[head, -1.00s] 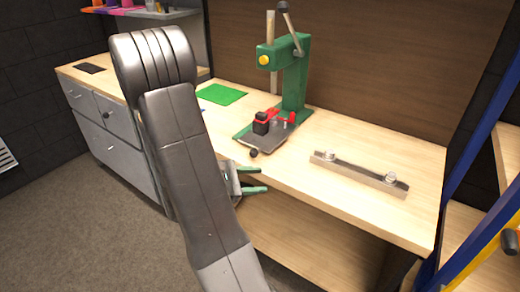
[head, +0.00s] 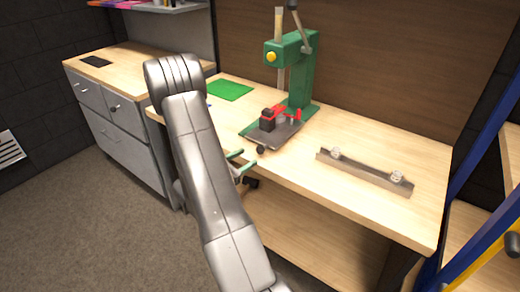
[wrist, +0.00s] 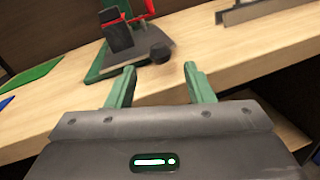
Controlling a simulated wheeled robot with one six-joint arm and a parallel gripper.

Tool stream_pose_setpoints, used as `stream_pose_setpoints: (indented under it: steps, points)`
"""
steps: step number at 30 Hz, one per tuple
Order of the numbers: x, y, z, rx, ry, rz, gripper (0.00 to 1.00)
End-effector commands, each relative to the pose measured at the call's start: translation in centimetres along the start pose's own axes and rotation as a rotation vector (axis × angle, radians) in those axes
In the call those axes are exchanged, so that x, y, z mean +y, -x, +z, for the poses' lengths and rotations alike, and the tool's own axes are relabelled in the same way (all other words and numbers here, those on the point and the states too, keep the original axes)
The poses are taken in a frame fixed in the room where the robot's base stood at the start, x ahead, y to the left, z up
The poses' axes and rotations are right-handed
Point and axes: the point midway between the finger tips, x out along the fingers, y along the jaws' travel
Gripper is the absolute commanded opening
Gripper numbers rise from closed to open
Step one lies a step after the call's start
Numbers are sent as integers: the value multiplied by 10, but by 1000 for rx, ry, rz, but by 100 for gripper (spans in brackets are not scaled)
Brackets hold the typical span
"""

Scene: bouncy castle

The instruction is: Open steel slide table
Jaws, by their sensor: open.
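The steel slide table (head: 285,133) is a grey plate on the green base of a press (head: 300,75) on the wooden workbench. A black round knob (head: 261,149) sticks out at its front, near the bench edge. The knob also shows in the wrist view (wrist: 160,53), just beyond and between my fingertips. A red and black clamp piece (head: 270,118) sits on the plate. My gripper (head: 242,160) is open and empty, with green fingers, at the bench's front edge and left of the knob. In the wrist view my gripper (wrist: 160,72) points toward the knob, apart from it.
A steel rail with two bolts (head: 365,172) lies on the bench to the right. A green mat (head: 229,90) lies left of the press. A grey drawer cabinet (head: 125,120) stands at left, a blue post (head: 490,120) at right. The floor at front left is clear.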

Motion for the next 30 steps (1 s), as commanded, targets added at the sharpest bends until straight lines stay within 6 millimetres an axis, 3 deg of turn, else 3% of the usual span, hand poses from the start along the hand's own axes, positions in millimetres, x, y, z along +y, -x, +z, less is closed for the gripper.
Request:
stream_pose_setpoints:
  steps: [6,12,26,30]
  points:
    - [-1,-37,1,-1,0,-5,48]
    - [0,-62,1,-1,0,-3,48]
    - [0,-74,0,0,0,0,48]
    - [0,-73,0,0,0,0,24]
